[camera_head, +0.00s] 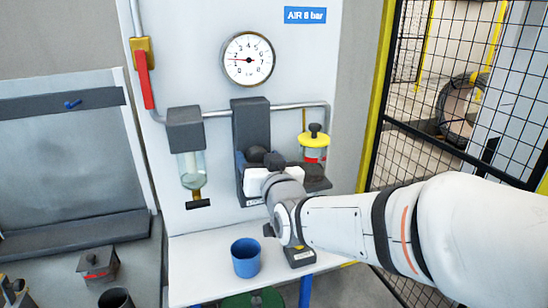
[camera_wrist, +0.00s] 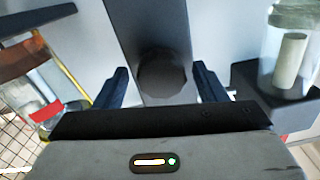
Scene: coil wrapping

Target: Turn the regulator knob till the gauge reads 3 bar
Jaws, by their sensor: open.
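The regulator knob is a dark round cap (camera_head: 257,155) on the front of the dark regulator body (camera_head: 251,120), partly hidden by my gripper. In the wrist view the knob (camera_wrist: 163,78) sits between my two fingers. My gripper (camera_wrist: 160,70) is open, one dark finger on each side of the knob, with a visible gap on both sides. I cannot tell how far the fingertips reach along the knob. The round white gauge (camera_head: 248,59) is on the panel above. Its thin needle points left, close to the 2 mark.
A filter with a clear bowl (camera_head: 191,168) hangs left of the regulator, and a yellow-topped unit (camera_head: 314,142) stands close on the right. A red valve lever (camera_head: 145,80) is at upper left. A blue cup (camera_head: 245,257) stands on the shelf below. A mesh fence (camera_head: 460,110) is at right.

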